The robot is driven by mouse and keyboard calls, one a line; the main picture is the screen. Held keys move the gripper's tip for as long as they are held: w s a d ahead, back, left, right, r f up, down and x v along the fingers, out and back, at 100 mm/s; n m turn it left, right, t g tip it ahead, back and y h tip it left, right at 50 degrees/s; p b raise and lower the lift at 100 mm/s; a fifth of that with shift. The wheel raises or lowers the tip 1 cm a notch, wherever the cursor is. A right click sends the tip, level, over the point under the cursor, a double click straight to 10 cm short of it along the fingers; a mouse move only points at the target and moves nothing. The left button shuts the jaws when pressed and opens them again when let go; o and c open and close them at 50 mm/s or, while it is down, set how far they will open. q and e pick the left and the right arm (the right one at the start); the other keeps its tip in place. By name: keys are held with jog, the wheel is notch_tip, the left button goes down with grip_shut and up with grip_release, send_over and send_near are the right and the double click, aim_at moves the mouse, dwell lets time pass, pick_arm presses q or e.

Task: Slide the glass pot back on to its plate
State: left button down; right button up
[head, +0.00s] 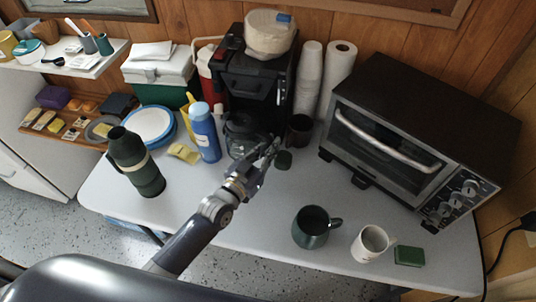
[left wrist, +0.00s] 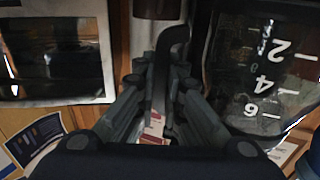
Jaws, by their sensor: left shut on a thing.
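The glass pot (head: 241,136) is dark and clear, and stands at the lower front of the black coffee maker (head: 258,84). In the left wrist view the pot (left wrist: 262,75) is at the right, with white level numbers on its side. Its black handle (left wrist: 172,75) runs between the fingers. My left gripper (head: 268,153) is shut on this handle from the front right. The plate is hidden behind the pot and gripper, so I cannot tell how far the pot sits over it. My right gripper is not in view.
A blue bottle (head: 205,132) and yellow sponge (head: 184,153) are at the left. A green mug (head: 312,227) stands in front.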

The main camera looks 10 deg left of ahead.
pick_arm(q)
jog(key=w+b, duration=0.6)
jog(key=w, duration=0.5)
jog(key=shift+d, duration=0.2)
jog(key=shift+w+b, duration=0.55)
jog(key=shift+w, duration=0.5)
